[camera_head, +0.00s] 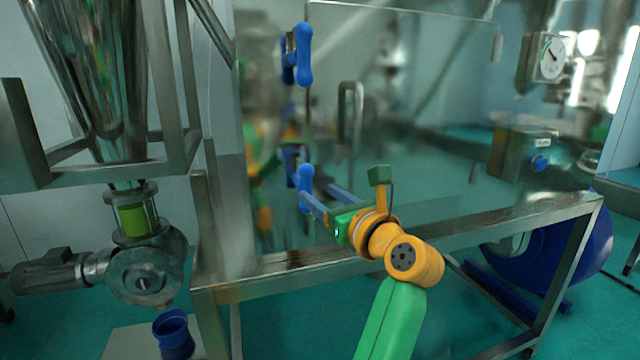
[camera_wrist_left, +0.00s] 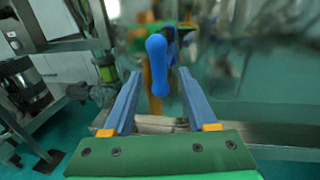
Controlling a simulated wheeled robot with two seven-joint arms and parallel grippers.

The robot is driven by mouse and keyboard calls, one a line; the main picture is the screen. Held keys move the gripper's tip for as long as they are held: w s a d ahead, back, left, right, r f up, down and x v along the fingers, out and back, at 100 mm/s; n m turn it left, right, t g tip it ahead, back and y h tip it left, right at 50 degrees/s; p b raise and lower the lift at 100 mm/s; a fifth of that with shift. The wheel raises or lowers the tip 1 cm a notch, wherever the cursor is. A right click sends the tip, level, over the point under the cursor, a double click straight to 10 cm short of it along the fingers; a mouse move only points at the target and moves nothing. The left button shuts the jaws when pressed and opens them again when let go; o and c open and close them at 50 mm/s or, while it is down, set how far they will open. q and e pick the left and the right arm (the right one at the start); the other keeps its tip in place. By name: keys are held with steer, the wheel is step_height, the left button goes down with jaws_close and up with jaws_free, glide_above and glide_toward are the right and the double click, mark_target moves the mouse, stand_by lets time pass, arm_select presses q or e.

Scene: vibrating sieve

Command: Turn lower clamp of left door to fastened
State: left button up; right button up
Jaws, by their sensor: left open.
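The lower clamp (camera_head: 305,188) is a blue handle standing upright on the glossy, see-through door, low on its left part. It also shows in the left wrist view (camera_wrist_left: 157,65), where its lower end appears between the fingertips. My left gripper (camera_head: 317,190) is open, with its two blue-grey fingers pointing at the clamp. In the left wrist view the gripper (camera_wrist_left: 159,73) has one finger on each side of the handle's lower end and a visible gap to each. I cannot tell whether the fingertips reach as deep as the handle.
A matching blue upper clamp (camera_head: 303,55) sits higher on the same door. A metal handle (camera_head: 350,115) stands to the right of the clamps. A steel frame rail (camera_head: 400,240) runs below the door. A steel hopper (camera_head: 95,75) is at the left, and a gauge (camera_head: 551,57) is at the right.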

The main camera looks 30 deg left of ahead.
mark_target(309, 187)
arm_select(q)
steer(key=p+x, duration=0.2)
steer(key=x, duration=0.4)
steer(key=shift+a, duration=0.3)
steer(key=shift+d, duration=0.15)
jaws_close()
